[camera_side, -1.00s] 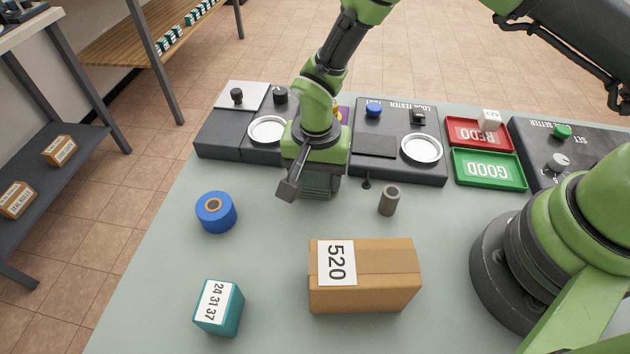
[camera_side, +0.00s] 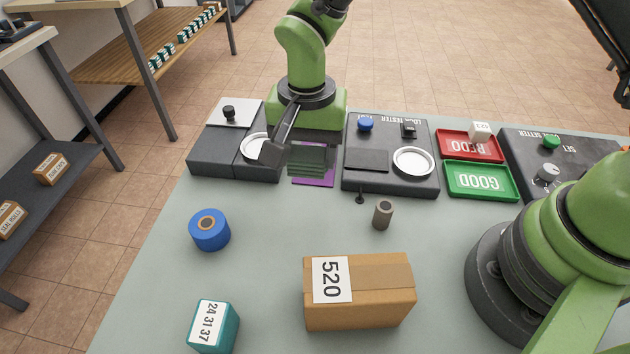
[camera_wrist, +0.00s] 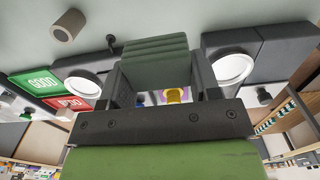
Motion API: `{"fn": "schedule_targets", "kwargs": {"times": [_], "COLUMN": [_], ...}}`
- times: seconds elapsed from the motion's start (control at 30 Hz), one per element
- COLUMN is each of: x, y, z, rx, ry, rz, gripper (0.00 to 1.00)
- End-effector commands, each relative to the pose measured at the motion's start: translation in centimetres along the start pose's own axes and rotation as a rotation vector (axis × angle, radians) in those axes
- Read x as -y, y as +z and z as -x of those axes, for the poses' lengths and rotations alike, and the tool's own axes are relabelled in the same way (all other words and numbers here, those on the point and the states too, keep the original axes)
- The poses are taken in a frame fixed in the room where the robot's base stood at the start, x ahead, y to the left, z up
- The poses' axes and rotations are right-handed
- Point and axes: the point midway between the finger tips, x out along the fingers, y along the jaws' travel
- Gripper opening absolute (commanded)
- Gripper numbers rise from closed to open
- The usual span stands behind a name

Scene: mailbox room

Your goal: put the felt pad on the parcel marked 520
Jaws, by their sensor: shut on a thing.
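My gripper (camera_side: 300,146) is over the far part of the bench, between two dark tester units. It is shut on a dark green ribbed block (camera_side: 313,160), which looks like the felt pad. In the wrist view this block (camera_wrist: 155,58) sits between both fingers. The parcel marked 520 (camera_side: 385,292) is a brown cardboard box with a white label on its left part. It stands at the front middle of the bench, well apart from my gripper, with its top bare.
A purple sheet (camera_side: 318,182) lies below my gripper. A grey cylinder (camera_side: 383,215), a blue roll (camera_side: 209,231) and a teal box (camera_side: 226,331) stand on the bench. Red (camera_side: 457,144) and green (camera_side: 466,180) trays are at right. The bench between gripper and parcel is mostly clear.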

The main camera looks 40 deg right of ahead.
Motion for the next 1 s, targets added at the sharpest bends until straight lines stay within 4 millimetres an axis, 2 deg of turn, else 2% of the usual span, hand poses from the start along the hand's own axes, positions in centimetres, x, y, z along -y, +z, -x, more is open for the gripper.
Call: {"fn": "schedule_targets", "kwargs": {"times": [0.13, 0.23, 0.4, 0.5, 0.6, 0.73, 1.0], "x": [-0.2, -1.0, -3.9, -5.8, -7.1, -8.0, -8.1], "y": [2.6, 6.1, 11.7, 13.9, 15.2, 15.9, 15.9], "z": [2.8, 5.0, 8.4, 9.7, 10.4, 9.8, 5.5], "rx": [-0.001, -0.001, 0.001, 0.002, 0.002, 0.000, 0.000], "ry": [-0.003, -0.004, -0.005, -0.003, -0.002, 0.005, 0.006], "rz": [0.008, 0.013, 0.013, 0.008, 0.005, 0.002, 0.000], "gripper": [0.35, 0.35, 0.35, 0.35, 0.35, 0.35, 0.35]}}
